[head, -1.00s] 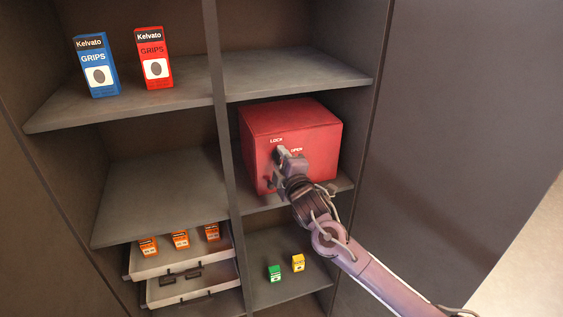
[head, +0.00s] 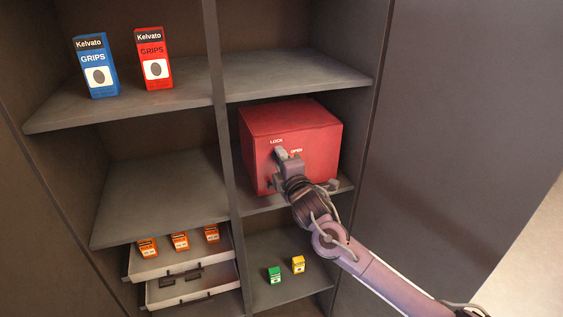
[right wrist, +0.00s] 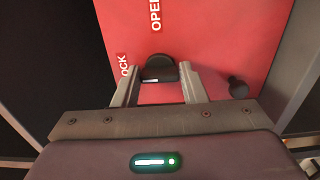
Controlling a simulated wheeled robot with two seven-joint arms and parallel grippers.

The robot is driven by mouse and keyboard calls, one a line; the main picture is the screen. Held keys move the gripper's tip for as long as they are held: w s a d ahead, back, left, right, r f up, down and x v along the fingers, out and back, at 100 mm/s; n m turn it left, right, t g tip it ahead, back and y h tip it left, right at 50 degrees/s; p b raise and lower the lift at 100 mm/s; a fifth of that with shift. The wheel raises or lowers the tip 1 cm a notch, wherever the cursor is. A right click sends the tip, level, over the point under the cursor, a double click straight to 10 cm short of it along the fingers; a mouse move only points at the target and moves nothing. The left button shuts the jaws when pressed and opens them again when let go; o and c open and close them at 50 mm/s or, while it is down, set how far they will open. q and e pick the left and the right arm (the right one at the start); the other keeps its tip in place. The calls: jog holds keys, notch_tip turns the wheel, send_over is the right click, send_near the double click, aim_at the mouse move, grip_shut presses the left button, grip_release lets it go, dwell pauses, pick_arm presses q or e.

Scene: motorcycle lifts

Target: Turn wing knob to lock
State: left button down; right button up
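The red box (head: 310,125) stands on the middle right shelf, with LOCK and OPEN marked on its front. In the right wrist view, the dark wing knob (right wrist: 159,70) is on the box's red face (right wrist: 215,40), near the LOCK label (right wrist: 123,66). My right gripper (head: 287,155) is at the box's front and hides most of the knob in the head view. In the right wrist view its two fingers (right wrist: 160,75) stand apart, one on each side of the knob; firm contact is not visible. My left gripper is not in view.
A dark round peg (right wrist: 238,86) sticks out of the box's face right of the fingers. Shelf walls (head: 223,150) flank the box closely. Green (head: 274,274) and yellow (head: 298,263) small boxes stand below. Drawers (head: 185,262) with orange boxes are at lower left.

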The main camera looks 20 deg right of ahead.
jog(key=o, duration=0.4)
jog(key=s+b, duration=0.2)
jog(key=s, duration=0.5)
jog(key=shift+s+d, duration=0.15)
jog(key=shift+s, duration=0.25)
